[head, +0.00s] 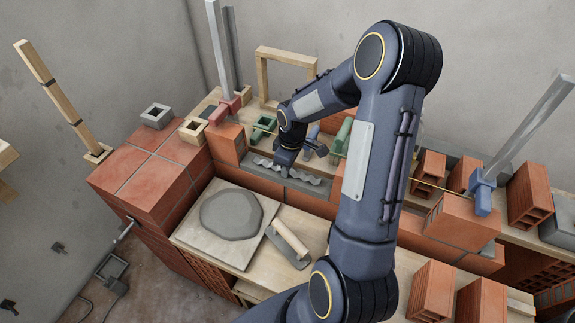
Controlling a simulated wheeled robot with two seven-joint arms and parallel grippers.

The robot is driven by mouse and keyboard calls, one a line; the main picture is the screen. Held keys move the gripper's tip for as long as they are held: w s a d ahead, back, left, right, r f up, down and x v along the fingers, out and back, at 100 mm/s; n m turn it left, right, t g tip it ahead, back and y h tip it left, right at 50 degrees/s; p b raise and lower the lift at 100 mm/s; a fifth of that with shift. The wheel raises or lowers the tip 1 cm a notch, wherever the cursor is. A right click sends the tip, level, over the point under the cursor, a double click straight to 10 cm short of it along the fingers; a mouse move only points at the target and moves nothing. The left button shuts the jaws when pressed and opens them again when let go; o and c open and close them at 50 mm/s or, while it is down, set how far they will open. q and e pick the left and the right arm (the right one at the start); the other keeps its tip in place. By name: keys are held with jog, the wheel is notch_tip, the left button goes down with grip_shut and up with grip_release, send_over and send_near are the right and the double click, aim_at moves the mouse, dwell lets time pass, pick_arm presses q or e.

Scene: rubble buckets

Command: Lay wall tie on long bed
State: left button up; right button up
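My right gripper (284,161) reaches down over the long mortar bed (262,179), a grey strip on the brick wall behind the work board. A wavy grey strip (303,177), which looks like the wall tie, lies along the bed or just above it, directly under the gripper. The fingertips meet or nearly meet the strip. The hand hides the middle of the strip, and I cannot tell whether the fingers are closed on it. My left gripper is not in view.
A board with a round mortar patch (231,214) and a trowel (290,241) lie in front of the wall. Loose bricks (421,290) stand at the front right.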

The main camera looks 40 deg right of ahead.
jog(key=o, duration=0.5)
jog(key=shift+s+d+r+p, duration=0.1)
jog(key=shift+s+r+p, duration=0.15)
jog(key=shift+r, duration=1.75)
jog(key=shift+s+d+r+p, duration=0.1)
jog(key=shift+r+p, duration=0.1)
jog(key=shift+r, duration=1.75)
jog(key=s+a+r+m+t+p, duration=0.1)
jog(key=s+a+r+m+p, duration=0.1)
jog(key=s+a+r, duration=0.35)
jog(key=s+a+r+m+t+p, duration=0.1)
jog(key=s+a+r+p, duration=0.1)
jog(key=r, duration=0.6)
jog(key=s+a+r+m+t+y+p, duration=0.1)
jog(key=s+a+r, duration=0.1)
jog(key=s+a, duration=0.1)
jog(key=s+a+r+m+y+p, duration=0.1)
jog(key=s+a, duration=0.1)
jog(key=s, duration=0.2)
jog(key=s+a+r+m+t+y+p, duration=0.1)
jog(key=s+a+r+m, duration=0.1)
jog(key=s+a, duration=0.1)
jog(key=shift+s+a+r+t+p, duration=0.3)
jog(key=shift+s+r, duration=0.05)
jog(key=shift+s, duration=0.1)
